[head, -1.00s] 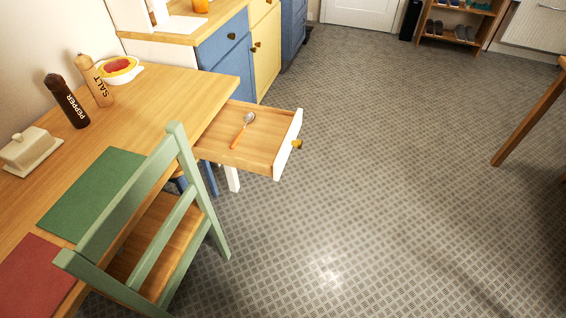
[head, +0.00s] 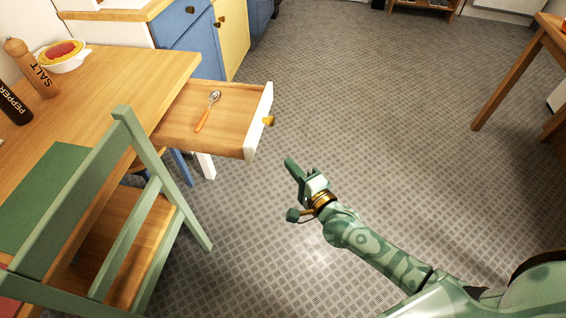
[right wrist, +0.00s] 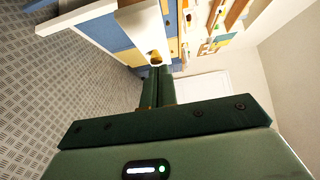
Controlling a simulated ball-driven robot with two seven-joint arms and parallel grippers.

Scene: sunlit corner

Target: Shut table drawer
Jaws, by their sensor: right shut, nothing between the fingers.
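The table drawer (head: 215,125) stands pulled out from the end of the wooden table (head: 110,85). It has a white front (head: 259,122) with a brass knob (head: 268,121), and a spoon with an orange handle (head: 206,112) lies inside. My right gripper (head: 290,163) is shut and empty, just right of and below the drawer front in the head view, apart from it. In the right wrist view the shut fingers (right wrist: 157,88) point toward the white drawer front (right wrist: 143,28) and its knob (right wrist: 155,58). My left gripper is not in view.
A green chair (head: 105,215) stands at the table's near side, left of the drawer. A salt mill (head: 32,68), a pepper mill (head: 12,103) and a bowl (head: 63,56) stand on the table. Blue and yellow cabinets (head: 232,35) are behind. The floor to the right is open.

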